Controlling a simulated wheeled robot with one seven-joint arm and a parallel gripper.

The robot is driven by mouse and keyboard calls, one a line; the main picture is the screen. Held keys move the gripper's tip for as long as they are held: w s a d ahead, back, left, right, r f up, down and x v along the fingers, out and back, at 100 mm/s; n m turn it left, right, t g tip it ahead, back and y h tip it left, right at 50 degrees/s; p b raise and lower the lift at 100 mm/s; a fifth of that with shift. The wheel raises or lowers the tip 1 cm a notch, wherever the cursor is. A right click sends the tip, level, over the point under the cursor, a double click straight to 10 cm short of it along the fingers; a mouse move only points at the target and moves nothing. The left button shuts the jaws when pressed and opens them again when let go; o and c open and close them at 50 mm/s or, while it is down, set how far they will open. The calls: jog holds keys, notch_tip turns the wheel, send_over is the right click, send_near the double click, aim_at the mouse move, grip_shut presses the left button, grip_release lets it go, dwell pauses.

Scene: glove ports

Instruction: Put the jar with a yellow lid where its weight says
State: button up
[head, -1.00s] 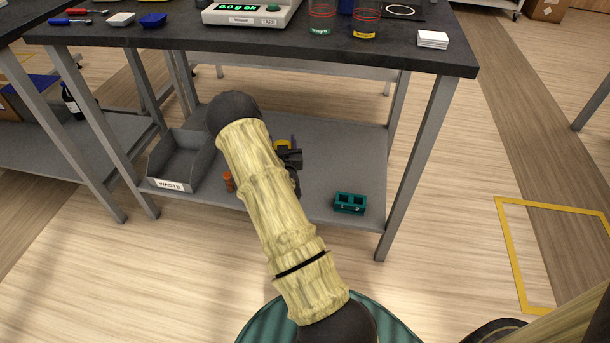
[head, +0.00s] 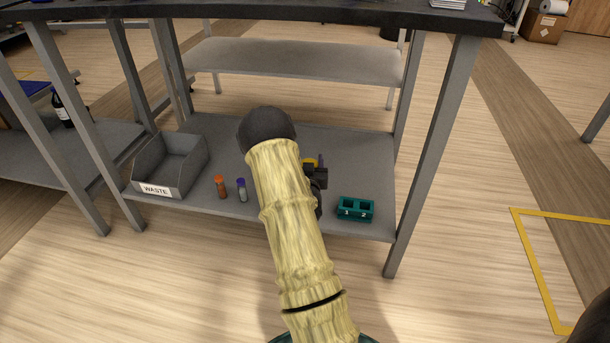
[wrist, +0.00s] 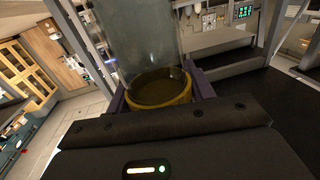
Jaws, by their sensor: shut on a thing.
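The jar, clear glass (wrist: 140,45) with a yellow lid (wrist: 160,90), sits between the purple fingers of my gripper (wrist: 158,96) in the wrist view. The fingers are shut on it at the lid end, and the glass extends away from the gripper. In the head view my gripper (head: 316,172) is over the lower shelf (head: 300,215), mostly hidden behind my arm. Only a bit of yellow (head: 309,162) shows there. A teal holder with two openings marked 1 and 2 (head: 355,210) stands on the shelf, right of my gripper. A grey bin marked WASTE (head: 178,165) stands at left.
An orange-capped vial (head: 221,187) and a purple-capped vial (head: 242,190) stand on the shelf between bin and arm. The dark tabletop (head: 270,12) is above, with table legs (head: 430,160) at the sides. A yellow floor outline (head: 535,270) lies at right.

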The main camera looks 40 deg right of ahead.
notch_tip(320, 180, down, 6)
jog(key=b, duration=0.4)
jog(key=shift+f, duration=0.1)
jog(key=shift+f+b, duration=1.35)
jog(key=shift+f, duration=0.55)
jog(key=shift+f, duration=0.1)
jog(key=o, duration=1.5)
